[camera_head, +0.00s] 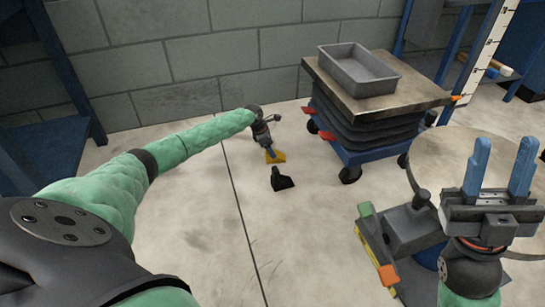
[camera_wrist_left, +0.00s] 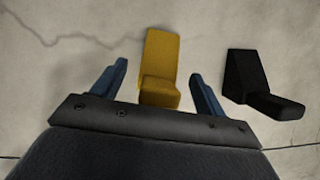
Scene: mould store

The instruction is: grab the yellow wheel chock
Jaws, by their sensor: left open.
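The yellow wheel chock (camera_head: 275,156) lies on the floor near the wall, left of the lift cart. In the left wrist view the yellow chock (camera_wrist_left: 160,70) sits between the two blue fingers, its near end between the fingertips. My left gripper (camera_head: 271,153) is at the chock, pointing down; it also shows in the left wrist view (camera_wrist_left: 160,82), open, with gaps on both sides of the chock. A black wheel chock (camera_head: 281,180) lies just in front, and to the right in the left wrist view (camera_wrist_left: 256,85). My right gripper (camera_head: 498,170) is raised at the right, fingers apart and empty.
A lift cart (camera_head: 375,85) with a grey tray (camera_head: 358,70) on top stands right of the chocks. A round table (camera_head: 440,150) with a grey device (camera_head: 410,228) is at the right. The floor at the centre front is clear.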

